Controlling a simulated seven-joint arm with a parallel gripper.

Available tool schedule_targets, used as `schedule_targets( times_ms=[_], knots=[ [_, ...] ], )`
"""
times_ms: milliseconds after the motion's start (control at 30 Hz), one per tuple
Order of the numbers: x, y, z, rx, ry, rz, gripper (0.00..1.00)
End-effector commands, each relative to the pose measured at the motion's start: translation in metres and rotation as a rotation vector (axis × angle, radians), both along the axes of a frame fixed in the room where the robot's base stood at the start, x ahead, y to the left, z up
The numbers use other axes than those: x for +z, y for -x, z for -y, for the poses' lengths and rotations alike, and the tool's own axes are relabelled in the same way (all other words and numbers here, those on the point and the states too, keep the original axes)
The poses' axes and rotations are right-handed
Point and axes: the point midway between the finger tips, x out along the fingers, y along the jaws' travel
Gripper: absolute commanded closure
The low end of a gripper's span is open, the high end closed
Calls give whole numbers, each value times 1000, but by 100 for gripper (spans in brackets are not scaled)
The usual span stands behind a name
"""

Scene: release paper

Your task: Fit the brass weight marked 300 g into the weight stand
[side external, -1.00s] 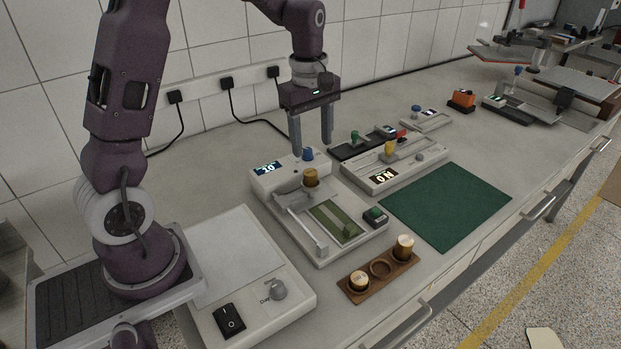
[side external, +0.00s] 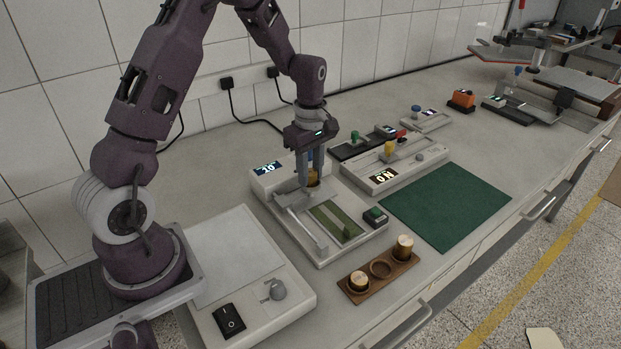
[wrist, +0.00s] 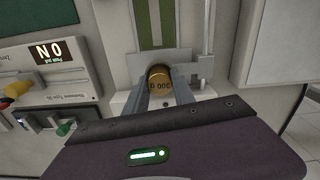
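The brass weight marked 300 g shows its marked top between my fingers in the wrist view (wrist: 160,79). In the side view it is partly hidden by the fingers (side external: 312,178) and is at the back of the grey-white instrument (side external: 283,206). My gripper (side external: 311,184) points down with one finger on each side of the weight, and no gap shows between fingers and weight in the wrist view. The wooden weight stand (side external: 362,292) lies at the front of the bench, with an empty middle socket (side external: 380,269) between two other brass weights (side external: 404,246) (side external: 359,281).
A blue knob stands just behind my gripper. A small box with a green button (side external: 375,216) sits between the instrument and the stand. The green mat (side external: 446,205) is bare. A hotplate-like unit (side external: 250,275) stands left.

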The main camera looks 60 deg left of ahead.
Motion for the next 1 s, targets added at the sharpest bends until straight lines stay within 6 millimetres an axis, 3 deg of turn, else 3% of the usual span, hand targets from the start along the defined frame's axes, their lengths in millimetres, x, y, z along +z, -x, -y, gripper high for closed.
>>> schedule_targets(
  times_ms=[33,100,467,800,900,1000],
  knots=[
    [0,0,0,0,0,0,87],
    [0,0,0,0,0,0,100],
    [4,-1,0,0,-1,3,100],
    [81,-1,0,0,-2,6,100],
    [94,-2,4,-2,-1,4,100],
    [96,-7,24,-6,1,0,100]
  ],
)
